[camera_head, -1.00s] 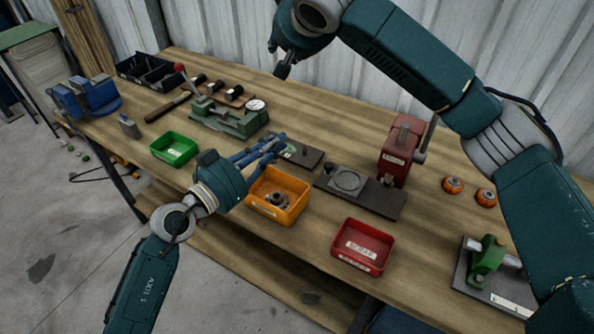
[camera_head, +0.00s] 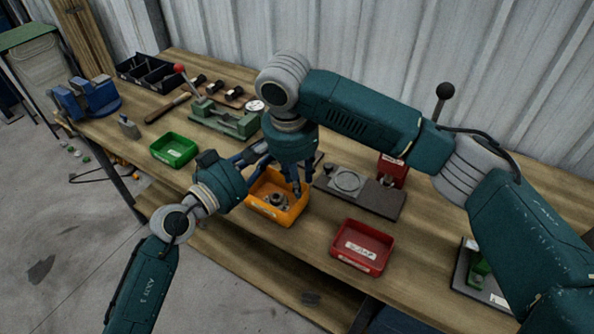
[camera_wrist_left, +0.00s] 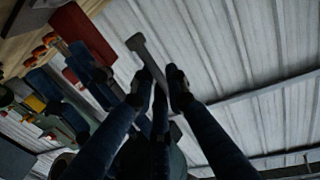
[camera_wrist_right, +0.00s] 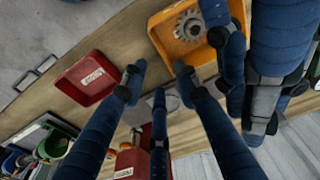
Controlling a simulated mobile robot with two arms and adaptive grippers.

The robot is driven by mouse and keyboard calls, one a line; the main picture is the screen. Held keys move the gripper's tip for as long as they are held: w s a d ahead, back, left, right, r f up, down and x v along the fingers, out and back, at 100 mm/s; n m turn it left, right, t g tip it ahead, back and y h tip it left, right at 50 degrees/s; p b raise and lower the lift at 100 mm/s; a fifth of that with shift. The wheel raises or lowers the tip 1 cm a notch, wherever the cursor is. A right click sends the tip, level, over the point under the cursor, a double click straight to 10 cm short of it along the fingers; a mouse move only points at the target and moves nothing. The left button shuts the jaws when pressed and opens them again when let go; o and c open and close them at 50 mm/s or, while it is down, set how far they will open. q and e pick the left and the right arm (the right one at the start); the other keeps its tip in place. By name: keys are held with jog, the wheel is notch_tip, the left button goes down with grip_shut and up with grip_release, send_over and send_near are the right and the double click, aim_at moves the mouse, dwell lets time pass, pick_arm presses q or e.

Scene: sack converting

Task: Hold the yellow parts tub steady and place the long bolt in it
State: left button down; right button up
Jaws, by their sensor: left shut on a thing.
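The yellow parts tub (camera_head: 266,210) stands on the bench in the head view, with a grey gear (camera_head: 281,201) inside. The right wrist view also shows the tub (camera_wrist_right: 164,38). The long bolt (camera_wrist_left: 139,45), grey with a wide head, is between the fingertips of my left gripper (camera_wrist_left: 161,78), which is shut on it. In the head view the left fingers are by the tub's back left side, and the bolt cannot be made out. My right gripper (camera_head: 300,184) is open at the tub's back right side. It also shows in the right wrist view (camera_wrist_right: 158,82).
A red tub (camera_head: 361,262) stands right of the yellow tub, and a green tub (camera_head: 174,151) stands to the left. A dark plate with a round disc (camera_head: 348,181) lies behind. My two grippers are very close together above the tub.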

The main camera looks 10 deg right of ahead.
jog(key=f, duration=0.3)
jog(key=w+f, duration=0.1)
jog(key=f, duration=0.2)
jog(key=d+f, duration=0.1)
jog(key=f, duration=0.2)
jog(key=shift+w+f, duration=0.15)
jog(key=shift+f, duration=0.25)
jog(key=shift+a, duration=0.1)
grip_shut()
